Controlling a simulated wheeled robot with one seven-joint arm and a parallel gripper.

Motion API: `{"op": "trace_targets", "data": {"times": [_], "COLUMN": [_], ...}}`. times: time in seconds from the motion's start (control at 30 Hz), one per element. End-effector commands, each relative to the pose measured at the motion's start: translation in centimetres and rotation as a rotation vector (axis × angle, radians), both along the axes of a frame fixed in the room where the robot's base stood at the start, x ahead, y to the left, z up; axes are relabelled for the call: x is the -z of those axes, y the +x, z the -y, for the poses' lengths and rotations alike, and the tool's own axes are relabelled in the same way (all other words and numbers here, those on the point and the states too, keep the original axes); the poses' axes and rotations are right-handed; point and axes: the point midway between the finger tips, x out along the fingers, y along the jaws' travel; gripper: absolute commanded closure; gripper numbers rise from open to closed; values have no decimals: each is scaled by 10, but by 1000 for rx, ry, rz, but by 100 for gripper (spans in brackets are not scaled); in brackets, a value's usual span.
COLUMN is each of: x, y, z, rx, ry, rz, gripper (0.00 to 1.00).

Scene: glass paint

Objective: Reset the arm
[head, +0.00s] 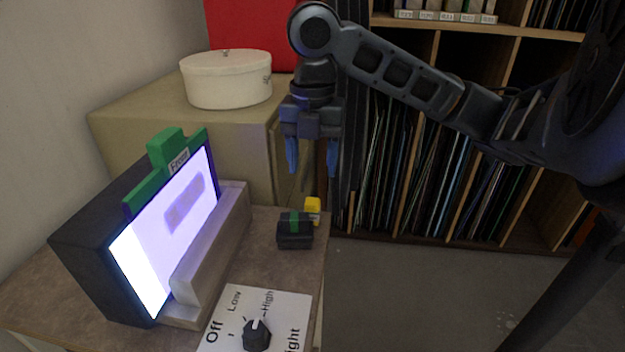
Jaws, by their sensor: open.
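My gripper (313,160) hangs at the end of my arm (410,85), pointing down, with its two blue fingers spread apart and nothing between them. It is in the upper middle of the head view, above and behind the small black box with a green band (295,232) on the table. The fingers look clear of everything around them, though their exact distance from the cabinet behind is hard to tell.
A lit panel (170,228) with a green clip (168,160) stands in a wooden holder on the table (262,262). A knob (257,335) sits on a white label plate. A yellow item (312,208), white round box (227,80) and record shelves (395,165) stand behind.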

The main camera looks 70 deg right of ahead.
Motion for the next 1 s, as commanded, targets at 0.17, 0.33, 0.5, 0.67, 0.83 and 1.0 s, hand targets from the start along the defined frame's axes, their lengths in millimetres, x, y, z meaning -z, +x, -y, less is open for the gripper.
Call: {"op": "trace_targets", "data": {"times": [0.17,0.33,0.5,0.67,0.83,1.0], "x": [-17,-20,-20,-20,-20,-20], "y": [0,0,0,0,0,0], "z": [0,0,0,0,0,0], "rx": [-1,-1,0,0,0,0], "ry": [-1,0,0,0,0,0], "rz": [0,0,0,0,0,0], "gripper": [41,41,41,41,41,41]}}
